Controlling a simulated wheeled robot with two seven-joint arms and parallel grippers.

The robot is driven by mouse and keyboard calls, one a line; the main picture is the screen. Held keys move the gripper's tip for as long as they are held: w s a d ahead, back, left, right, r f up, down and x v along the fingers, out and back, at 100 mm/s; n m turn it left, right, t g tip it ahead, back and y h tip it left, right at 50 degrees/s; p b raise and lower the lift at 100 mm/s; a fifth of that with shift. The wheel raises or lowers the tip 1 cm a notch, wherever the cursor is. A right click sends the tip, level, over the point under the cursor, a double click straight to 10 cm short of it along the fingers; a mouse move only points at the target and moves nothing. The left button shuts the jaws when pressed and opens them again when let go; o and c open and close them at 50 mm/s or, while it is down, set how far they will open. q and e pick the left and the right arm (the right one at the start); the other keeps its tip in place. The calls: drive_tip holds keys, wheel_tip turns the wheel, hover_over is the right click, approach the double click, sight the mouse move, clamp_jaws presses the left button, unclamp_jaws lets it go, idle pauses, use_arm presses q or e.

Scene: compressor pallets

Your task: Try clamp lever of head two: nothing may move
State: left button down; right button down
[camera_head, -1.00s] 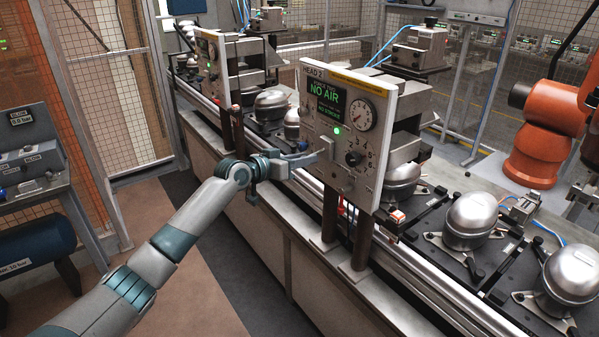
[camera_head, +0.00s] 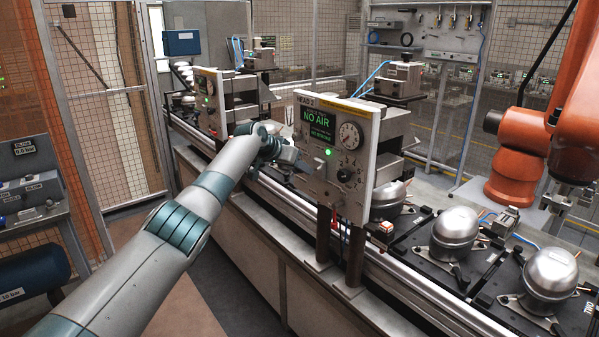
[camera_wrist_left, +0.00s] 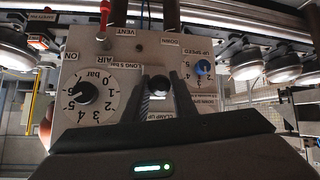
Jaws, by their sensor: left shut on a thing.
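The head two panel (camera_head: 333,150) stands over the line; its screen reads NO AIR, with a green light below. My left gripper (camera_head: 303,163) is at the panel's left part, its fingers small and partly hidden in the head view. The rest of the lever is hidden. My right gripper is out of view.
Silver compressors (camera_head: 455,232) sit on black pallets along the line. Another head (camera_head: 212,98) stands farther back on the left. An orange robot arm (camera_head: 522,140) is at the right. A grey cabinet (camera_head: 32,185) stands at the left; the floor before the line is clear.

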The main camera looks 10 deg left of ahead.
use_arm(q)
drive_tip(key=shift+w+d+r+g+y+p, duration=0.15)
drive_tip(key=shift+r+g+y+p, duration=0.25)
drive_tip(key=shift+g+p, duration=0.15)
idle(0.4)
drive_tip(key=c, duration=1.5)
unclamp_jaws()
drive_tip(key=shift+o, duration=0.2)
drive_tip(key=shift+r, duration=0.1)
drive_tip(key=b+v, duration=0.6)
drive_tip(key=v, duration=1.1)
drive_tip(key=shift+b, duration=0.4)
